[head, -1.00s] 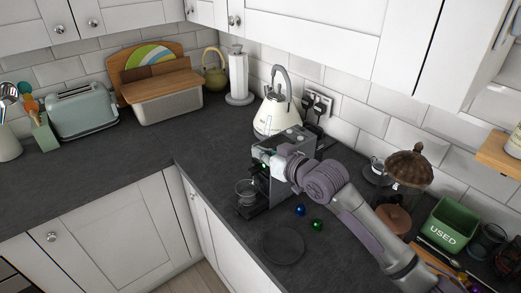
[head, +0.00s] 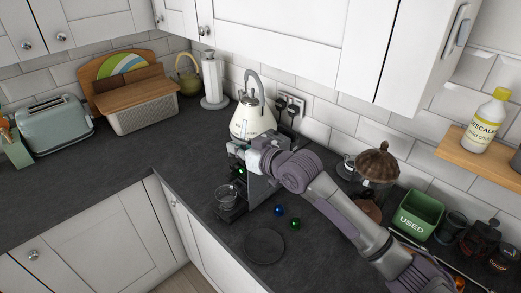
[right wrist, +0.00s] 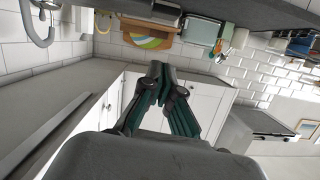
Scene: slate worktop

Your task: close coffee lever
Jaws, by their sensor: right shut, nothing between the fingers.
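The coffee machine (head: 262,187) is a dark, boxy unit with a metallic side, standing on the slate worktop (head: 185,235) in the head view. A clear glass cup (head: 226,195) stands at its front on the drip tray. My right gripper (head: 238,152) is at the upper front of the machine. My arm covers much of the machine's top, and I cannot make out the lever or whether the gripper touches it. In the right wrist view the fingers (right wrist: 161,82) are together with nothing between them. My left gripper is not in view.
A cream kettle (head: 250,122) stands close behind the machine. Blue (head: 278,210) and green (head: 295,223) balls and a dark round disc (head: 265,246) lie in front. The left worktop is mostly clear.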

